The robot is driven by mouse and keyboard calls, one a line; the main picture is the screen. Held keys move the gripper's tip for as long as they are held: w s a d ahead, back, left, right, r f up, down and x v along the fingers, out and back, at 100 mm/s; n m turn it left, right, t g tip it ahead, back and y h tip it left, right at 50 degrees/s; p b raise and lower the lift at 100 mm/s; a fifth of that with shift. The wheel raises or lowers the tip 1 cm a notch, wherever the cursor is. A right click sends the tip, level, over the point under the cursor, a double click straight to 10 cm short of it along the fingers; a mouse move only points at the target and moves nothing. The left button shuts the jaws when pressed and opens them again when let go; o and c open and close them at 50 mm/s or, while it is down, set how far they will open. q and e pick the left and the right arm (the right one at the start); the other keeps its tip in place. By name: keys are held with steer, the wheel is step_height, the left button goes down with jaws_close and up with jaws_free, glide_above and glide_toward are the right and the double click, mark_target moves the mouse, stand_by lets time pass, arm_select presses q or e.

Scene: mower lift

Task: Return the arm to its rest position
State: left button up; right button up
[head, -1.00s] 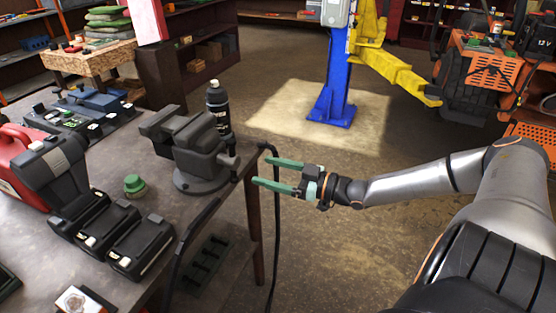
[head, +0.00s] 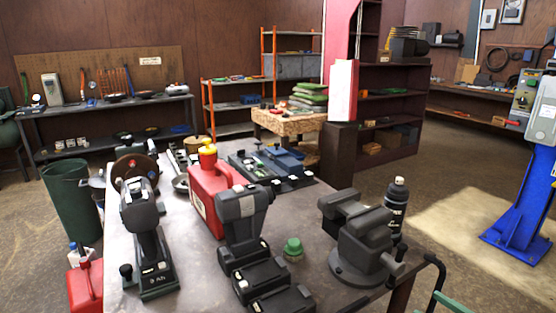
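The green fingers of my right gripper (head: 450,303) just show at the bottom edge of the head view, right of the workbench (head: 318,292). The rest of this gripper and its arm are out of the picture. A second ago its two green fingers stood apart with nothing between them, beside the bench's edge. My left gripper and arm are not in view.
On the bench stand a grey vise (head: 365,240), a black bottle (head: 396,205), a red can (head: 212,195), a cordless drill (head: 142,225), black batteries (head: 275,295) and a green knob (head: 293,247). A blue lift post (head: 525,200) stands right. Floor between is clear.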

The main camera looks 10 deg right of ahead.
steer(key=s+a+f+m+g+h, duration=0.2)
steer(key=s+a+f+g, duration=0.1)
steer(key=s+a+f, duration=0.5)
steer(key=s+a+f+m+g+h, duration=0.1)
steer(key=s+a+f+g+h, duration=0.2)
steer(key=s+a+f, duration=0.4)
steer(key=a+f, duration=0.5)
steer(key=f, duration=0.4)
steer(key=shift+s+a+f+m+g+h, duration=0.25)
steer(key=shift+s+a+m+g+h, duration=0.05)
steer(key=shift+s+a+m, duration=0.1)
